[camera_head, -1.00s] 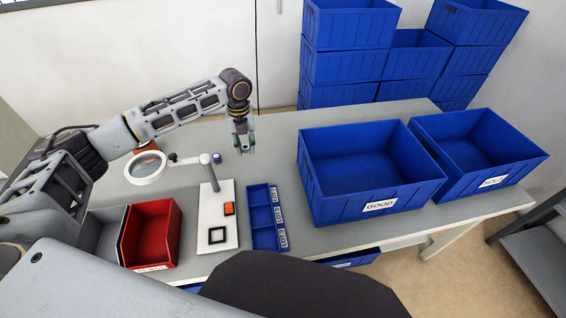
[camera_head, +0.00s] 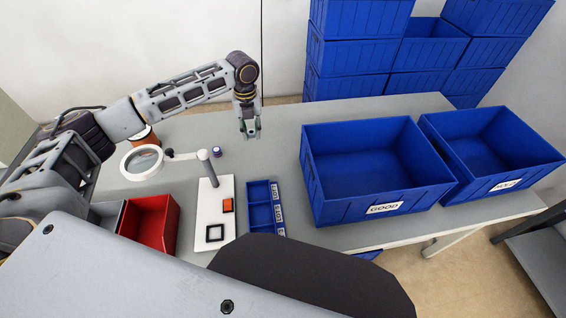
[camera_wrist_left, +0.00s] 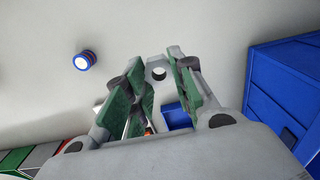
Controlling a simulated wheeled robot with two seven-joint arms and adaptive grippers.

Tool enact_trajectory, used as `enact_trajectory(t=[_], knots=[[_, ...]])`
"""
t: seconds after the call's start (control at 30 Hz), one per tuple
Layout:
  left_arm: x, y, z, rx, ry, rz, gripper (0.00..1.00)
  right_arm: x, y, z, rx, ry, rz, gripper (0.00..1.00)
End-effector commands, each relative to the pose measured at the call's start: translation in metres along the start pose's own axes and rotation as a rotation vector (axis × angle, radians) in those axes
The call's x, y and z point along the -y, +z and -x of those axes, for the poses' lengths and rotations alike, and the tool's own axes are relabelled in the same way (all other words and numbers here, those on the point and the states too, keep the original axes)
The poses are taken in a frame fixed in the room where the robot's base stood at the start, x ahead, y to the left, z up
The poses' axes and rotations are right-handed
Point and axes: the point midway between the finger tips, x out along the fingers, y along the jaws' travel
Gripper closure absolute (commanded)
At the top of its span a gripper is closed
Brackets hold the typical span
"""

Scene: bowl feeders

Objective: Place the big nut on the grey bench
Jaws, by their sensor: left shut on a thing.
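My left gripper (camera_head: 250,133) is above the grey bench (camera_head: 290,122), over its clear back part left of the big blue bins. It points downward. In the left wrist view its green-padded fingers (camera_wrist_left: 160,85) are closed on a grey piece with a round hole, which looks like the big nut (camera_wrist_left: 161,90). The nut is small and partly hidden by the fingers; in the head view I cannot make it out clearly. The bench surface also shows beneath the gripper in the left wrist view (camera_wrist_left: 215,30). My right gripper is not in view.
Two blue bins (camera_head: 382,208) (camera_head: 505,180) stand at the right. A blue divided tray (camera_head: 262,213), a white board (camera_head: 213,243), a magnifier (camera_head: 143,161) and a red bin (camera_head: 150,222) are at the left and front. A small blue cylinder (camera_head: 217,151) stands near the gripper.

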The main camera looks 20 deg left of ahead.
Motion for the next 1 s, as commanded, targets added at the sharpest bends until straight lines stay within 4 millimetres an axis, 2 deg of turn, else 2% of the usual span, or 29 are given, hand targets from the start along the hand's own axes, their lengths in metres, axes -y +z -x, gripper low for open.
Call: enact_trajectory(t=[0.17, 0.57, 1.0], knots=[[0.000, 0.000, -0.005, -0.001, 0.001, 0.000, 0.91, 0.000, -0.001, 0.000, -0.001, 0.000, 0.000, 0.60], [0.000, 0.000, -0.048, -0.001, 0.001, 0.000, 0.91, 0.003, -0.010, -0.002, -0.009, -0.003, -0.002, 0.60], [0.000, 0.000, -0.052, 0.000, 0.000, 0.000, 0.91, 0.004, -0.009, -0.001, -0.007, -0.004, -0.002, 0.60]])
